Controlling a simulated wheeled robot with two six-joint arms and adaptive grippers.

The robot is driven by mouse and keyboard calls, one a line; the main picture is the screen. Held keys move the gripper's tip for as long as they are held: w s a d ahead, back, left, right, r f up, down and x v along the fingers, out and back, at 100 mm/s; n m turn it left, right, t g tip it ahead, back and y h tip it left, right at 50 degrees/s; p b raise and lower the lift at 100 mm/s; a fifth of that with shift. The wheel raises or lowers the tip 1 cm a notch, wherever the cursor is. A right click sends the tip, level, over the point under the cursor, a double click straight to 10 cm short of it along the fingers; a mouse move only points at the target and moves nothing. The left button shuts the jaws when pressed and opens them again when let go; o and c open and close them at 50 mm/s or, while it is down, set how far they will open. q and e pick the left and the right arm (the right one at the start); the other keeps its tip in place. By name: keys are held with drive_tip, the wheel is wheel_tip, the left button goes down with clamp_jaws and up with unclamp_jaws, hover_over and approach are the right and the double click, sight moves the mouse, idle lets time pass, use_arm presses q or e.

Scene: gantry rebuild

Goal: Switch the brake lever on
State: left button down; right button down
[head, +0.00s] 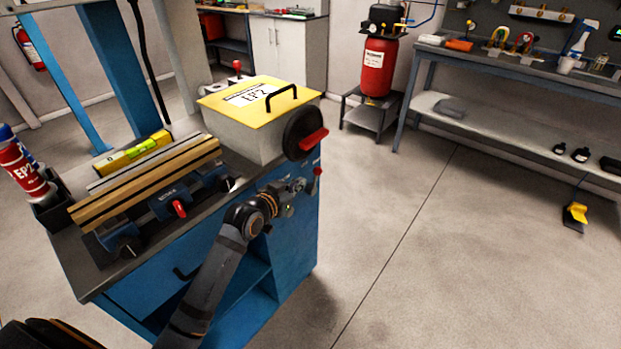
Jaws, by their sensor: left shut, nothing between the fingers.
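A yellow-topped box marked EP2 (256,92) stands on the blue workbench. A black wheel (298,132) with a red handle (314,139) is on its right side. Below the wheel, a red-ended lever (318,172) sticks out at the bench's right end. Another red-knobbed lever (237,66) stands upright behind the box. I cannot tell for sure which is the brake lever. My left gripper (297,187) is shut and empty, just left of the lower red end. Whether they touch is unclear. It hides part of that lever's mount. My right gripper is not in view.
Wooden strips (150,183) lie over blue clamps on the bench, beside a yellow level (132,154). A red can (24,172) stands at the left. A red compressor (378,66) and a long shelved table (500,58) are farther back. Floor right of the bench is clear.

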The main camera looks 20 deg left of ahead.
sight(317, 170)
use_arm(q)
drive_tip(key=x, duration=0.7)
drive_tip(key=shift+w+f, duration=0.1)
drive_tip(key=shift+w, duration=0.2)
drive_tip(key=shift+w+d+r, duration=0.25)
drive_tip(key=shift+w+r, duration=0.15)
drive_tip(key=shift+w, duration=0.2)
drive_tip(key=shift+w+f, duration=0.1)
